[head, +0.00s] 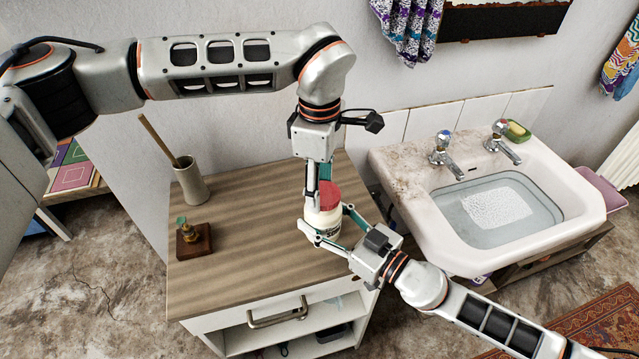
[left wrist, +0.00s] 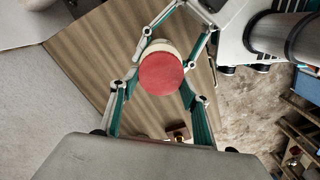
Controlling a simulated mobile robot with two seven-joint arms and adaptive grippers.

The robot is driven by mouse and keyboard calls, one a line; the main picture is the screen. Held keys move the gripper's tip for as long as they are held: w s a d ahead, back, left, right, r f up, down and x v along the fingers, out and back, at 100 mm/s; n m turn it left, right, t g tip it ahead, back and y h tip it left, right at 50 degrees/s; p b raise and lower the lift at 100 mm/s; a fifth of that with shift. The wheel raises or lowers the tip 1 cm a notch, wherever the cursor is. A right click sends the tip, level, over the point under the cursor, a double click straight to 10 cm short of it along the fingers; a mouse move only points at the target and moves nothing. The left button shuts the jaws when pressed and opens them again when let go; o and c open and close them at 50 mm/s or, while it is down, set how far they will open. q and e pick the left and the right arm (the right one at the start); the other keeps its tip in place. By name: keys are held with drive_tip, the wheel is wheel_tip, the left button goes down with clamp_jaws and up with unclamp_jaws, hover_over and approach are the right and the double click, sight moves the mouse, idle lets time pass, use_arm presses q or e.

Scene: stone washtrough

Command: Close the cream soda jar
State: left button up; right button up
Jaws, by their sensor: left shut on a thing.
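The cream soda jar (head: 322,222) is a cream-white jar with dark lettering, upright near the right edge of the wooden cabinet top. Its red lid (head: 330,196) is at the jar's mouth; the left wrist view shows the lid (left wrist: 161,74) from above, over the pale jar. I cannot tell whether it is seated fully. My left gripper (head: 319,198) points down from above and is shut on the lid. My right gripper (head: 330,226) reaches in from the lower right, its fingers on either side of the jar body, shut on it. The fingers hide part of the jar.
A beige pot (head: 191,183) with a wooden-handled stick and a small wooden block (head: 194,241) with a brass piece stand on the cabinet top (head: 235,285) to the left. A stone basin (head: 390,165) with water and two taps is on the right. The top's front left is clear.

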use_arm(q)
drive_tip(key=shift+f, duration=0.6)
drive_tip(key=m, duration=0.5)
drive_tip(key=shift+w+d+r+m, duration=0.1)
drive_tip(key=shift+w+m, duration=0.05)
drive_tip(key=shift+m, duration=0.25)
drive_tip(key=m, duration=0.5)
drive_tip(key=shift+w+d+m, duration=0.1)
drive_tip(key=shift+d+m, duration=0.05)
drive_tip(key=shift+m, duration=0.15)
drive_tip(key=m, duration=0.5)
drive_tip(key=shift+d, duration=0.2)
drive_tip(key=m, duration=0.6)
drive_tip(key=shift+d, duration=0.2)
drive_tip(key=o, duration=0.7)
